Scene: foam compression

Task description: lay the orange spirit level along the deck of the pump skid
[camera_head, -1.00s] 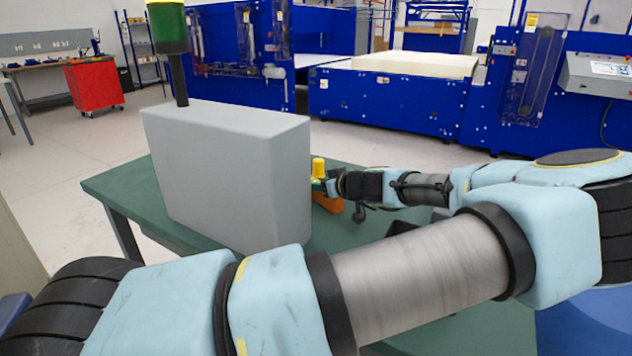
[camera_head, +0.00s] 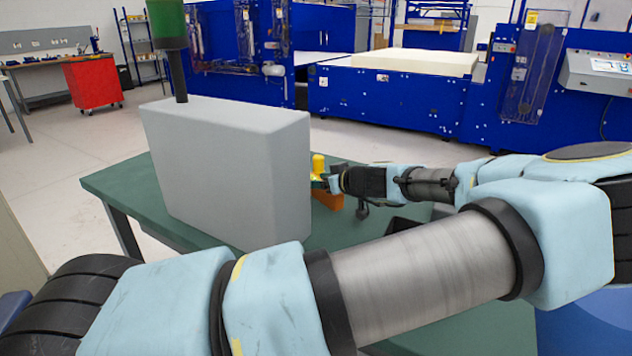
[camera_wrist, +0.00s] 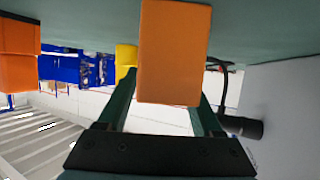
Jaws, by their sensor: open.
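My gripper (camera_head: 326,183) is at the right side of a tall grey box, above the green table. In the wrist view its two green fingers (camera_wrist: 165,88) are spread apart. A plain orange block (camera_wrist: 173,45) fills the gap between or just beyond them; I cannot tell whether they touch it. Orange also shows below the gripper in the head view (camera_head: 328,199). Another orange piece (camera_wrist: 15,62) is at the left of the wrist view. I cannot tell which is the spirit level. A yellow part (camera_head: 318,163) stands beside the gripper. The pump skid is not clearly recognisable.
The grey box (camera_head: 225,175) blocks much of the table (camera_head: 120,185) from the head view. A green-topped post (camera_head: 168,30) rises behind it. A dark tray edge (camera_head: 402,226) is partly hidden by my arm. Blue machines (camera_head: 385,100) stand beyond open floor.

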